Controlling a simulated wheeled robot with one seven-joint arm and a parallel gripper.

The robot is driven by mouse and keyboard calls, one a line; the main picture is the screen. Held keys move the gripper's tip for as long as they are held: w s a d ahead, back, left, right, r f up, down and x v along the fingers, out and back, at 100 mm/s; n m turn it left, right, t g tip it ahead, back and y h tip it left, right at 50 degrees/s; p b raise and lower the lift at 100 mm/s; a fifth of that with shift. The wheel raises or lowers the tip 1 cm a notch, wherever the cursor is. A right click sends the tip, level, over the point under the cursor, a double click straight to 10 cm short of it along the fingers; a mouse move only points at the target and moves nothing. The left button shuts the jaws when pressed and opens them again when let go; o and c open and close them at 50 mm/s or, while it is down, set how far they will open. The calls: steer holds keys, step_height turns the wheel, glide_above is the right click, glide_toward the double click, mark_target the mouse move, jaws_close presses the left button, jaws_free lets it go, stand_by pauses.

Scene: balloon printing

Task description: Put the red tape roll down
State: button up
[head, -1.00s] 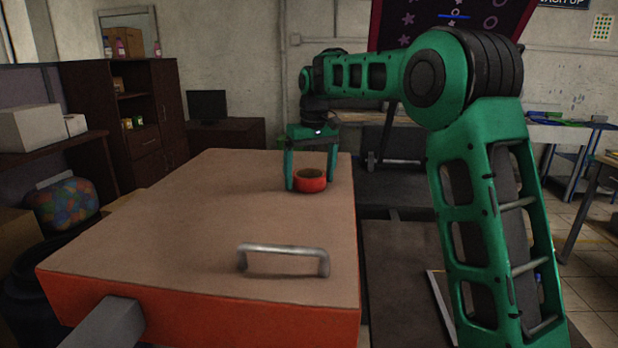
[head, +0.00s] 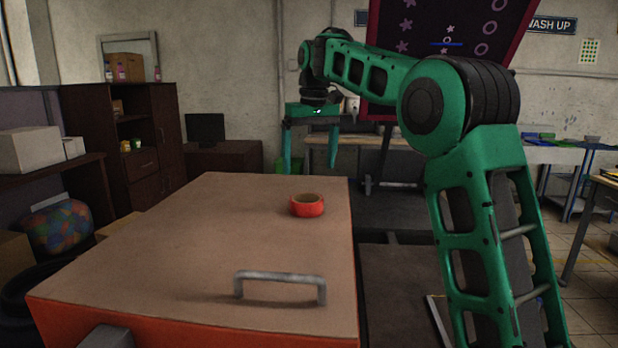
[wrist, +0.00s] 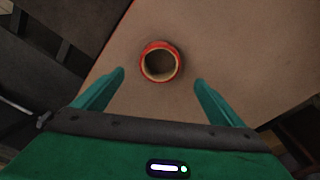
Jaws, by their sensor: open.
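The red tape roll (head: 307,205) lies flat on the brown top of the orange-sided box (head: 190,235), toward its far right part. In the wrist view the roll (wrist: 161,62) shows as a red ring with a pale inner core, beyond and between the fingertips. My gripper (head: 311,165) is open and empty, raised above the top and clear of the roll. Both of its fingers show apart in the wrist view (wrist: 160,76), and nothing is between them.
A metal handle (head: 281,287) stands up from the near part of the box top. Much of the top is bare. A dark shelf unit (head: 125,145) and a monitor (head: 205,128) stand behind on the left. A table (head: 560,153) stands at the right.

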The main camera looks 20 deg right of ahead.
steer(key=s+d+f+m, duration=0.2)
steer(key=s+d+f, duration=0.2)
steer(key=s+d, duration=0.6)
steer(key=s+d+f+m, duration=0.3)
steer(key=s+d+f, duration=0.25)
steer(key=s, duration=0.75)
steer(key=s+f+m, duration=0.1)
steer(key=s+f, duration=0.3)
steer(key=s, duration=0.4)
steer(key=s+d+f+m+g, duration=0.1)
steer(key=s+f, duration=0.4)
steer(key=s, duration=0.3)
steer(key=s+d+f+m, duration=0.1)
steer(key=s+f, duration=0.4)
steer(key=s, duration=0.2)
steer(key=shift+s+f, duration=0.25)
steer(key=shift+s, duration=0.15)
